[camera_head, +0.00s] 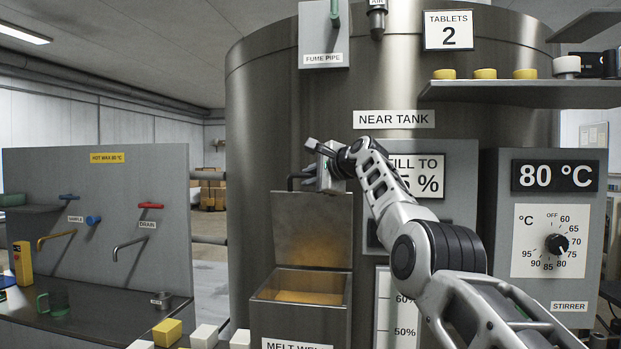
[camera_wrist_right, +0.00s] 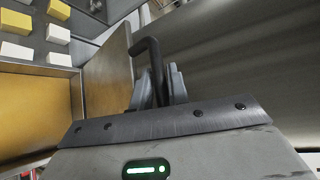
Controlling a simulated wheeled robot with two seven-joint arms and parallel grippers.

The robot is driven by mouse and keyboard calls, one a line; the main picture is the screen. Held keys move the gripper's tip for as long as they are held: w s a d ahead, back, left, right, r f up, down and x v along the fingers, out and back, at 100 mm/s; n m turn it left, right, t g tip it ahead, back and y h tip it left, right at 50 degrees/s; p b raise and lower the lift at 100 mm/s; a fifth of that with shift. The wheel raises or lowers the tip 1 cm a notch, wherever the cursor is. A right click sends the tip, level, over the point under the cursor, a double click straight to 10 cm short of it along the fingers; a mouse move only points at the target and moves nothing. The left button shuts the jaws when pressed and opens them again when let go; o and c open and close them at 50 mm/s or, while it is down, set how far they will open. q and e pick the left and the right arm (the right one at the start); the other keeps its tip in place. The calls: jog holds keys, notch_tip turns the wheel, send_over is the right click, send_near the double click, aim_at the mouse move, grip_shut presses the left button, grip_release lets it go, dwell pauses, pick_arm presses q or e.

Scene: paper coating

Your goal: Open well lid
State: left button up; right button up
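The melt well (camera_head: 340,300) is a metal box on the front of the near tank, with amber material inside. Its well lid (camera_head: 312,228) stands raised, about upright at the back of the opening. The lid also shows in the right wrist view (camera_wrist_right: 108,75). My right gripper (camera_head: 310,178) is at the top of the lid. In the wrist view its two fingers (camera_wrist_right: 160,88) are on either side of the dark bent lid handle (camera_wrist_right: 150,48) and look closed on it. The far side of the grip is hidden. My left gripper is not in view.
The near tank (camera_head: 270,130) rises right behind the lid. A shelf (camera_head: 520,94) with yellow pucks overhangs at the right, above the temperature panel (camera_head: 545,240). Yellow and white blocks (camera_head: 167,332) lie left of the well. A panel with taps (camera_head: 110,200) stands at the left.

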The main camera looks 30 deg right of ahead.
jog(key=shift+o, duration=1.1)
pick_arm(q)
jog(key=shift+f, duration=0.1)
